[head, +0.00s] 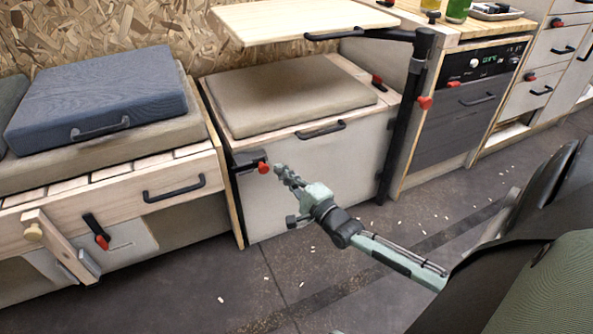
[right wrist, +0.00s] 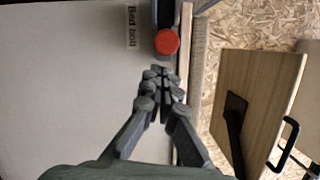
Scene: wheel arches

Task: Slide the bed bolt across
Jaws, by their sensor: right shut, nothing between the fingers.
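The bed bolt is a dark bar in a black housing (head: 246,158) with a red knob (head: 264,168), on the upper left front of the pale bench cabinet. In the right wrist view the red knob (right wrist: 167,42) sits beside a "Bed bolt" label (right wrist: 131,27). My right gripper (head: 279,170) comes in from the right, its fingertips just right of the knob. In the right wrist view the fingertips (right wrist: 165,74) are together and empty, a little short of the knob; I cannot tell whether they touch it. My left gripper is not in view.
A wooden tabletop (head: 300,18) on a black post (head: 405,125) overhangs the cushioned bench (head: 290,95). A slatted bed (head: 110,195) with a blue cushion (head: 100,98) stands left. Other red-knobbed latches are around. The floor in front is open, with small pale bits scattered.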

